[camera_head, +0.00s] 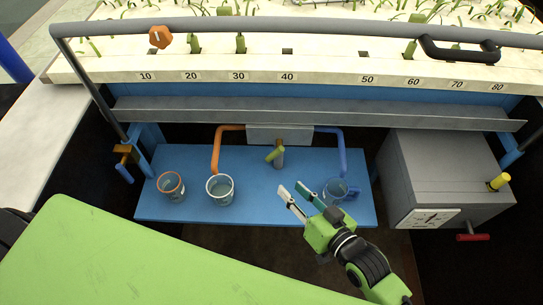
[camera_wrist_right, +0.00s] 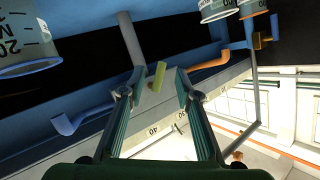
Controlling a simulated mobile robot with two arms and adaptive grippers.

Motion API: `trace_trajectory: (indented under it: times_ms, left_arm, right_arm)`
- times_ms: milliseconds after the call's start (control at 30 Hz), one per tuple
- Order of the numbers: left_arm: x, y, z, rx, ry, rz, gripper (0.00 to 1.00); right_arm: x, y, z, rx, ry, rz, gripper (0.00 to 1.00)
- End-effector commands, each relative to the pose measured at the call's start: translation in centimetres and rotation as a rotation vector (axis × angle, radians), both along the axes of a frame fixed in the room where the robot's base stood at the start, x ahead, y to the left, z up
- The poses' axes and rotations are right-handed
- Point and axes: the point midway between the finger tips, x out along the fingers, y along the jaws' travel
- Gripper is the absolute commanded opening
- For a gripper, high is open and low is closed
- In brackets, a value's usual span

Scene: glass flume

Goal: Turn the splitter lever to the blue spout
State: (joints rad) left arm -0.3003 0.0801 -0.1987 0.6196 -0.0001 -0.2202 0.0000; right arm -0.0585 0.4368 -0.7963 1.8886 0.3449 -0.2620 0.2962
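The splitter box (camera_head: 262,134) is grey and sits at the back of the blue shelf, with an orange spout (camera_head: 216,150) on its left and a blue spout (camera_head: 342,150) on its right. The short yellow-green lever (camera_head: 274,154) is at the box's front, its near end slanting left towards the orange side. My right gripper (camera_head: 291,188) is open and empty, in front of the lever and slightly right, apart from it. In the right wrist view the lever (camera_wrist_right: 158,75) shows between the spread fingers, beyond their tips. My left gripper is not in view.
An orange-rimmed cup (camera_head: 171,187) and a white-rimmed cup (camera_head: 220,190) stand left on the blue shelf (camera_head: 255,210). A blue-rimmed cup (camera_head: 337,190) stands close beside my right gripper. A grey box (camera_head: 445,165) is at right. A rail (camera_head: 300,25) crosses above.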

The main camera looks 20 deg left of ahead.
Motion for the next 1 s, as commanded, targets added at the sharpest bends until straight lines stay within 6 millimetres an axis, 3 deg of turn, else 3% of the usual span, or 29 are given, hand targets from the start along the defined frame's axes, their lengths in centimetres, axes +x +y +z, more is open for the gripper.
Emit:
trace_trajectory:
  times_ms: [133,300,567,767,1000]
  left_arm:
    - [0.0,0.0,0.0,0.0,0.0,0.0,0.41]
    - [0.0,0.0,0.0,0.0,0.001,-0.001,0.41]
    - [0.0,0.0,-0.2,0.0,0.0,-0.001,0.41]
    - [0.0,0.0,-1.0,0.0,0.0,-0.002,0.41]
    - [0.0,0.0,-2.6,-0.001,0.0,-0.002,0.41]
  right_arm:
    - [0.4,0.3,-0.2,0.13,-0.051,0.049,0.3]
    - [0.8,-1.0,-0.3,0.242,-0.084,0.071,0.3]
    - [1.4,-2.0,-0.2,0.304,-0.104,0.076,0.3]
    - [3.0,0.5,-0.2,0.307,-0.107,0.077,0.3]
    - [6.0,4.8,-0.3,0.306,-0.106,0.077,0.3]
